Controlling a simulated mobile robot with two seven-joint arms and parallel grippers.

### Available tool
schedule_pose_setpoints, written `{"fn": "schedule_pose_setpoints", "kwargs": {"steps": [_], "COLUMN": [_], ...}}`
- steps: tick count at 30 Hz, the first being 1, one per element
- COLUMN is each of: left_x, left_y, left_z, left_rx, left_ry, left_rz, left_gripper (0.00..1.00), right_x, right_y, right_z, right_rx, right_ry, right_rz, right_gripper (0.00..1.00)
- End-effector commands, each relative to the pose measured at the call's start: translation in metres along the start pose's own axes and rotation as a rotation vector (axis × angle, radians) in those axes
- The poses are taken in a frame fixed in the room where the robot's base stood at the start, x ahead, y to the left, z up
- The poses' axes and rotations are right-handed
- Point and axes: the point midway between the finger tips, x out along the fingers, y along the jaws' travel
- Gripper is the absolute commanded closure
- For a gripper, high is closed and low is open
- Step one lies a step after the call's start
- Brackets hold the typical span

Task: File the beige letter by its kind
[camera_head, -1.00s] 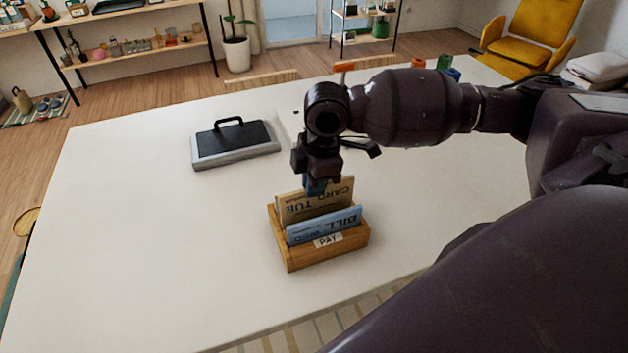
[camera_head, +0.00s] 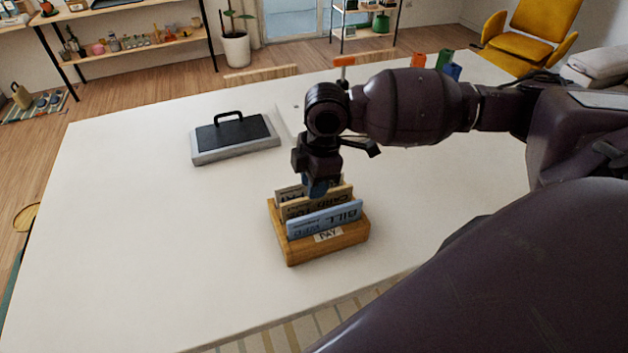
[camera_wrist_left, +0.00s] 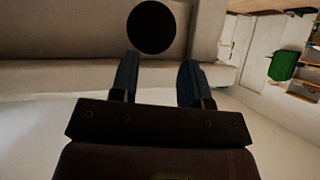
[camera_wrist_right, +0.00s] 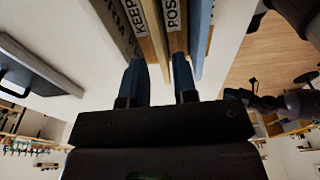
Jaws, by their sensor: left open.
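The beige letter (camera_head: 300,209), with "CARD TUE" lettering, stands in a wooden letter rack (camera_head: 297,256) in the head view. It is behind the blue "BILL WED" letter (camera_head: 324,220), in front of a pale letter (camera_head: 288,192). The front strip is labelled PAY. My right gripper (camera_head: 318,190) is just above the beige letter. In the right wrist view, its fingers (camera_wrist_right: 159,82) are apart, with KEEP and POS labels beyond; I cannot tell for certain which slot holds the beige letter. My left gripper (camera_wrist_left: 157,78) is open and empty in its wrist view, away from the rack.
A black-topped grey box with a handle (camera_head: 235,137) sits on the white table (camera_head: 150,240) behind and left of the rack. Orange, green and blue items (camera_head: 444,60) stand at the far right edge. The table's left part is clear.

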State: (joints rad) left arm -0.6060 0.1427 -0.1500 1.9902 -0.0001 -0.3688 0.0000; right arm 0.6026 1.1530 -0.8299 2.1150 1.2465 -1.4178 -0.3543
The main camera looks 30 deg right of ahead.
Motion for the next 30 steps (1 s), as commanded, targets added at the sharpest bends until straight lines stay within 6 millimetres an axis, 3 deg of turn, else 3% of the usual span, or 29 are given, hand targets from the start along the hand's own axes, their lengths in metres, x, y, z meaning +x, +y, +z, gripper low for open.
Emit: {"fn": "schedule_pose_setpoints", "kwargs": {"steps": [2, 15, 30], "left_x": [0.0, 0.001, 0.0], "left_y": [0.0, 0.0, 0.0], "left_z": [0.001, 0.0, 0.007], "left_rx": [0.0, 0.0, -0.001], "left_ry": [-0.001, 0.005, -0.012], "left_rz": [0.0, 0.001, 0.0], "left_gripper": [0.57, 0.57, 0.57], "right_x": [0.0, 0.0, -0.089], "right_y": [0.0, 0.0, 0.0], "right_z": [0.0, 0.0, 0.0], "right_rx": [0.0, 0.0, 0.0], "right_ry": [0.0, 0.0, 0.0], "right_rz": [0.0, 0.0, 0.003], "right_gripper": [0.62, 0.62, 0.62]}}
